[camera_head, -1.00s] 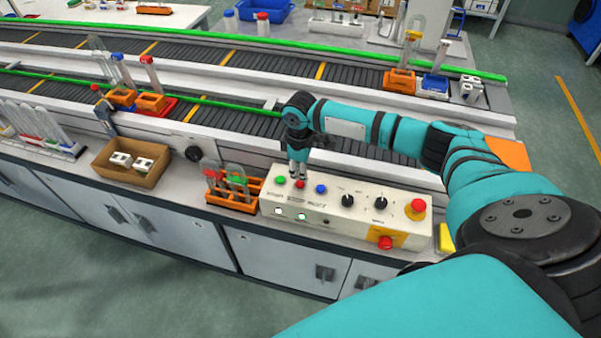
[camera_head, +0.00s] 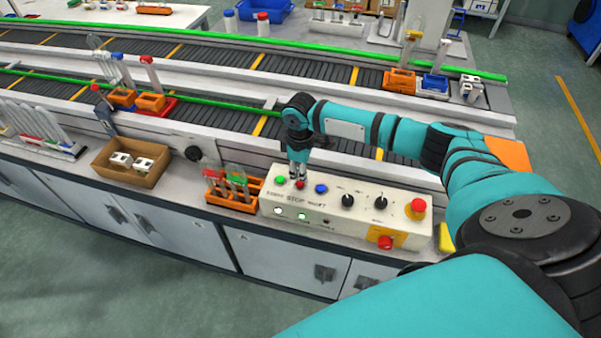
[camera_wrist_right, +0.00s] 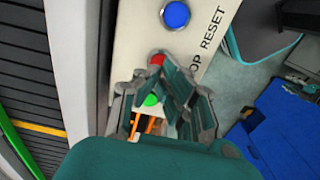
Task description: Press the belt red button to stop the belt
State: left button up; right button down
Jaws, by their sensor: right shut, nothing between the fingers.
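The control panel (camera_head: 345,218) is a cream box on the bench's front edge. Its red stop button (camera_head: 300,184) sits between a green button (camera_head: 281,181) and a blue button (camera_head: 321,189). My right gripper (camera_head: 299,176) is shut and empty, pointing down with its fingertips at the red button. In the right wrist view the fingertips (camera_wrist_right: 160,62) overlap the red button (camera_wrist_right: 157,59) and partly hide it; I cannot tell whether they touch it. The belt (camera_head: 225,115) runs behind the panel. My left gripper is out of view.
An orange rack of tubes (camera_head: 232,199) stands directly left of the panel. A cardboard box (camera_head: 133,176) is further left. Red mushroom knobs (camera_head: 418,205) and (camera_head: 385,243) are on the panel's right end. Racks ride on the belt.

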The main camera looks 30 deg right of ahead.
aim_at(300, 183)
jog(key=shift+f+b, duration=0.55)
jog(key=shift+f, duration=0.7)
dwell(0.9)
notch_tip(300, 183, up, 8)
jog(key=p, duration=0.8)
jog(key=shift+p, duration=0.35)
